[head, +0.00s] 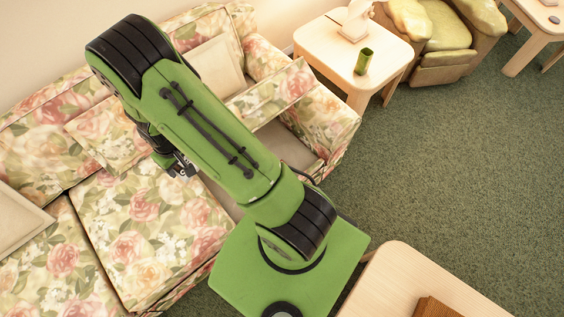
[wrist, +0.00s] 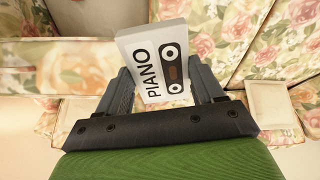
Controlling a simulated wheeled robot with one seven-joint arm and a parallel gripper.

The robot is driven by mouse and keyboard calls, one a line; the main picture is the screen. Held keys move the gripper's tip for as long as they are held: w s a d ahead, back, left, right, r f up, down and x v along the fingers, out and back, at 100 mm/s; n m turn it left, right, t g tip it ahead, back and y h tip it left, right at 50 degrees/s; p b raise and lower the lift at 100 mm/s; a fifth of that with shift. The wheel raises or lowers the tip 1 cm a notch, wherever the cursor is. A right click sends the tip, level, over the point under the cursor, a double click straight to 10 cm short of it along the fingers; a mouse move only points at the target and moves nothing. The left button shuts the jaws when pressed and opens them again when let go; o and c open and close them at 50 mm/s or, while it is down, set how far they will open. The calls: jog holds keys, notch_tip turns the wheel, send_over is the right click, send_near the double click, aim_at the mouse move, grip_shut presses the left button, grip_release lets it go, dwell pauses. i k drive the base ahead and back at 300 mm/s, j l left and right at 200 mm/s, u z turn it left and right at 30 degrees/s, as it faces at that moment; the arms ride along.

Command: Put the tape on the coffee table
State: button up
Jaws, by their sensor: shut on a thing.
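The tape (wrist: 158,62) is a white cassette case marked PIANO with a dark cassette picture on it. In the wrist view it stands between the two fingers of my gripper (wrist: 166,92), which is shut on it. In the head view my gripper (head: 178,167) is small and partly behind my arm, above the floral sofa; I cannot make out the tape there. A pale wooden table (head: 393,282), which looks like the coffee table, shows at the bottom right of the head view, well away from my gripper and partly cut off by the frame.
A brown object (head: 437,308) lies on that table. The floral sofa (head: 140,240) fills the left, with cushions. A side table (head: 333,52) at the back holds a tissue box (head: 355,20) and green cup (head: 363,61). Green carpet (head: 460,160) is clear on the right.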

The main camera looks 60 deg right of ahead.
aim_at(400, 277)
jog(key=z, duration=0.45)
jog(key=k+z, duration=0.1)
jog(key=z, duration=0.75)
jog(key=k+l+z, duration=0.1)
jog(key=z, duration=0.75)
jog(key=l+z, duration=0.15)
jog(key=z, duration=0.3)
jog(key=l+z, duration=0.1)
jog(key=z, duration=0.35)
jog(key=k, duration=0.05)
